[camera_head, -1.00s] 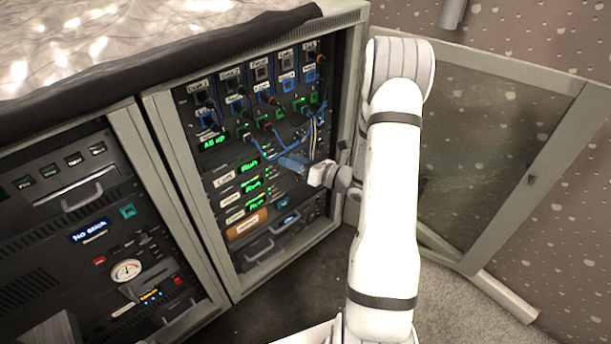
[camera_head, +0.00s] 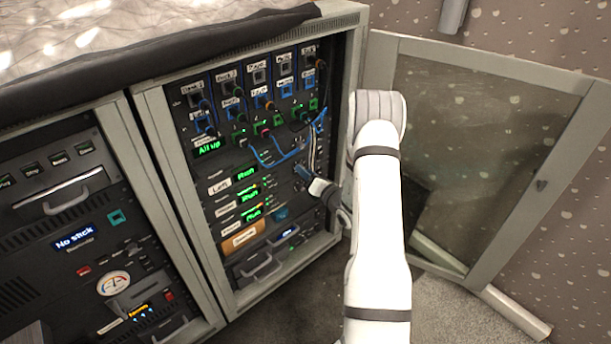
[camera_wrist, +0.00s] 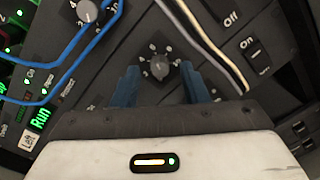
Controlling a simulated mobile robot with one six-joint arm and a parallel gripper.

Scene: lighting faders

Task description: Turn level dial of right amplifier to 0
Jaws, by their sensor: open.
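A small dark dial (camera_wrist: 160,67) with a ring of white numbers sits on the black rack panel in the wrist view. My gripper (camera_wrist: 159,73) is open, with one blue finger on either side of this dial and space between. I cannot tell whether the fingertips touch the panel. A green "Run" display (camera_wrist: 40,118) and a small label lie to the lower left; which amplifier the dial belongs to is unclear. In the head view my gripper (camera_head: 303,174) is at the right part of the rack, right of the amplifier rows, and the dials there are mostly hidden.
A grey dial (camera_wrist: 87,10) and blue cables (camera_wrist: 85,50) lie up and left of the gripper. Pale cables (camera_wrist: 205,45) pass on its right, beside an On/Off switch (camera_wrist: 258,60). The glass rack door (camera_head: 490,160) stands open to the right of my arm.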

